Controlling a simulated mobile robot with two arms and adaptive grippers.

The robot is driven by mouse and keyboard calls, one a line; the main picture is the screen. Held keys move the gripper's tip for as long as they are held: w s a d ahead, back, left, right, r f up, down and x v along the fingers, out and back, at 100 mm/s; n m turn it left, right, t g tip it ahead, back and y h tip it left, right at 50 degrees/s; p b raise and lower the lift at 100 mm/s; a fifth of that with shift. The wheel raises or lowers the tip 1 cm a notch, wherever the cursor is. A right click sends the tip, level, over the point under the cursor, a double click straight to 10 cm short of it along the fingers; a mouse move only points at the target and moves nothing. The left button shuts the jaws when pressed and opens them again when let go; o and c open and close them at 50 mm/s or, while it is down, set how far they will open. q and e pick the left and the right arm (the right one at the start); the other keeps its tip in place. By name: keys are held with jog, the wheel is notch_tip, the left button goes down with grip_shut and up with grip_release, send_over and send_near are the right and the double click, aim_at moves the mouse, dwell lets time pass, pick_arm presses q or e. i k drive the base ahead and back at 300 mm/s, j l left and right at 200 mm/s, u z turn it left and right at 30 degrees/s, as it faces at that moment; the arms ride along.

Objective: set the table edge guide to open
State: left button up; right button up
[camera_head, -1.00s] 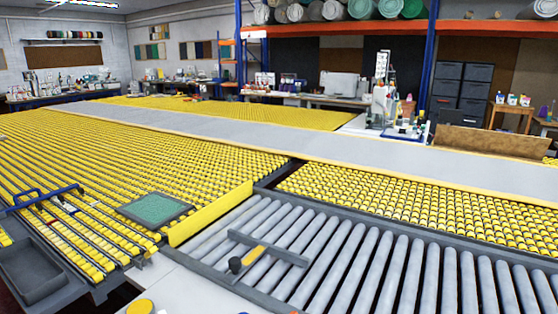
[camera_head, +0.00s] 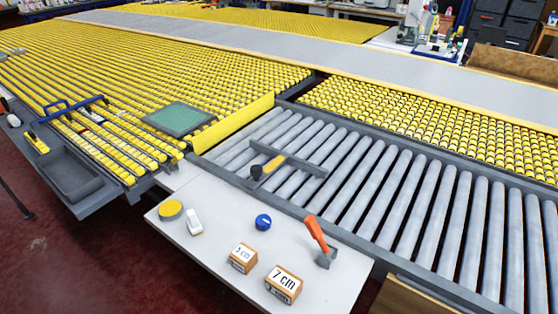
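A dark grey bar (camera_head: 300,162) lies across the grey rollers near the front of the roller table. A yellow arm (camera_head: 270,167) with a black knob (camera_head: 256,172) is attached to it; this looks like the edge guide, but I cannot be sure. A yellow upright strip (camera_head: 236,124) stands along the border between the yellow roller bed and the grey rollers. An orange-handled lever (camera_head: 316,235) stands on the white side table. Neither of my grippers is in view.
The white side table (camera_head: 190,255) also holds a yellow disc (camera_head: 171,209), a small white object (camera_head: 194,222), a blue knob (camera_head: 263,221) and blocks marked 3 cm (camera_head: 243,258) and 7 cm (camera_head: 284,284). A grey tray (camera_head: 70,175) and green pad (camera_head: 179,118) are at left.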

aim_at(259, 174)
jog(key=i+j+z, duration=0.1)
jog(key=j+z, duration=0.2)
jog(key=j, duration=0.35)
jog(key=j+z, duration=0.35)
jog(key=j, duration=0.3)
